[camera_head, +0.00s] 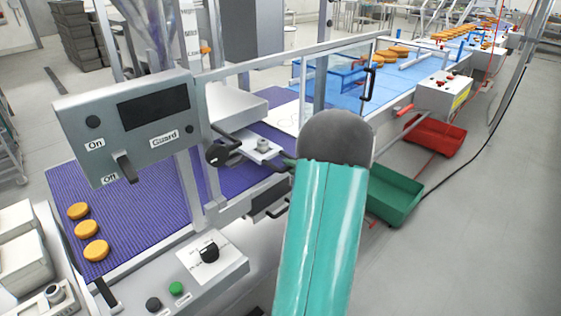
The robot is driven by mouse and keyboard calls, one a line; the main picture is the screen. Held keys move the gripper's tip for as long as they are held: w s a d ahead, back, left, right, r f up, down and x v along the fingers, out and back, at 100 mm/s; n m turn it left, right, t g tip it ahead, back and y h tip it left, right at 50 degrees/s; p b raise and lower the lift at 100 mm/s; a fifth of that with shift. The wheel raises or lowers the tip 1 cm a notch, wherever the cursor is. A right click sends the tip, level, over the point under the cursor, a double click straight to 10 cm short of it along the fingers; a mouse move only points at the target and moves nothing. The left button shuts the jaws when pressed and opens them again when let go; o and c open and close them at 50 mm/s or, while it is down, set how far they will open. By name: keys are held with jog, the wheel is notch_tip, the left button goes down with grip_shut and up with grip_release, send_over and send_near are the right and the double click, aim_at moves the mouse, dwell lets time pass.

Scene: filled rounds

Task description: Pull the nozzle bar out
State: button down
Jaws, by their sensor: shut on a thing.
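The nozzle bar appears to be the short light metal piece (262,147) at the side of the machine, below the clear guard and above the purple belt. My teal arm with its round grey joint stands in front and covers the area to its right. Only a dark part of my gripper (284,160) shows beside the joint, at the right end of the metal piece. It is shut on what looks like the bar; the fingertips are mostly hidden. I cannot tell how far out the bar is.
A black lever with a round knob (218,155) sits just left of the bar. A grey Guard panel (130,120) stands left. Orange rounds (91,228) lie on the purple belt (150,185). Green (394,197) and red (436,137) crates are right; floor is clear at lower right.

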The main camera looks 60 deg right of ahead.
jog(key=shift+s, duration=0.6)
jog(key=c, duration=1.5)
grip_release()
jog(key=shift+s+a, duration=0.1)
jog(key=shift+s, duration=0.05)
jog(key=v, duration=1.3)
jog(key=shift+s+r, duration=0.1)
jog(key=shift+s, duration=0.05)
